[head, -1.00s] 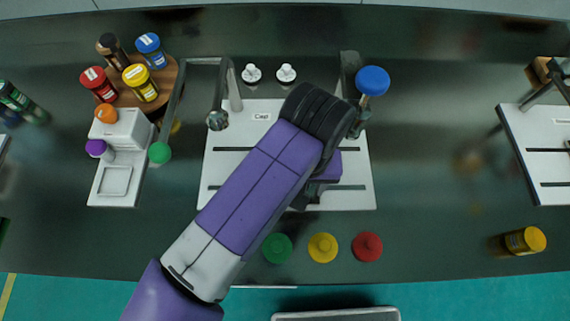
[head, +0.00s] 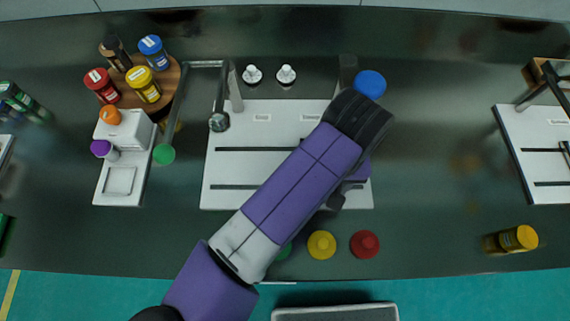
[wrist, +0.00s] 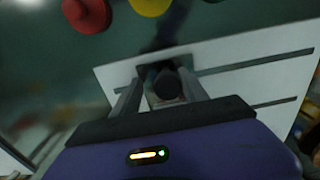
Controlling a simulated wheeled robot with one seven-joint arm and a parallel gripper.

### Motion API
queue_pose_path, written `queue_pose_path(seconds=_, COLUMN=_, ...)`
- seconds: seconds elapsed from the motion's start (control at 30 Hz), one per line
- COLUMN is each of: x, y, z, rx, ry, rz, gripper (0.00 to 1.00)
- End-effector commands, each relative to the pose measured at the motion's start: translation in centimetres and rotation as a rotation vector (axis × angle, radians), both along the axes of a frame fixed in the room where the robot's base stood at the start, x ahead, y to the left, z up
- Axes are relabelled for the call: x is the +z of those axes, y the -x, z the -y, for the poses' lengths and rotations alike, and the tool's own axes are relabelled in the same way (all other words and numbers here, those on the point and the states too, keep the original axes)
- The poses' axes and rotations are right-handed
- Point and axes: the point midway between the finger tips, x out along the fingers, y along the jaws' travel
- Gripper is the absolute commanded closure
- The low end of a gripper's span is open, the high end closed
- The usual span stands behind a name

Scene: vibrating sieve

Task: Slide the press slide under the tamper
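The tamper station is the blue-knobbed press (head: 370,84) at the back right of the middle white board (head: 235,170). My wrist covers its lower part in the head view. In the wrist view, a dark round knob (wrist: 167,84) stands near the board's slots and appears to be the press slide's handle. My gripper (wrist: 163,78) has one finger on each side of this knob, with a visible gap at least on the left. It looks open around the knob, not closed on it. In the head view my arm hides the knob and most of the gripper.
Yellow (head: 321,244) and red (head: 364,244) buttons lie in front of the board; my arm partly covers a green one. A metal arm fixture (head: 219,122) stands at the board's left. A yellow-capped jar (head: 518,239) lies front right. The counter right of the board is mostly clear.

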Motion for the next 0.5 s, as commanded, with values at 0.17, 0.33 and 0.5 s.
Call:
queue_pose_path(seconds=0.17, x=0.1, y=0.0, z=1.1, rx=-0.003, ry=0.002, rz=0.0, gripper=0.49)
queue_pose_path(seconds=0.33, x=0.1, y=0.1, z=2.0, rx=-0.002, ry=0.001, rz=-0.001, gripper=0.49)
queue_pose_path(seconds=0.5, x=0.1, y=0.1, z=2.9, rx=-0.003, ry=0.001, rz=-0.001, gripper=0.49)
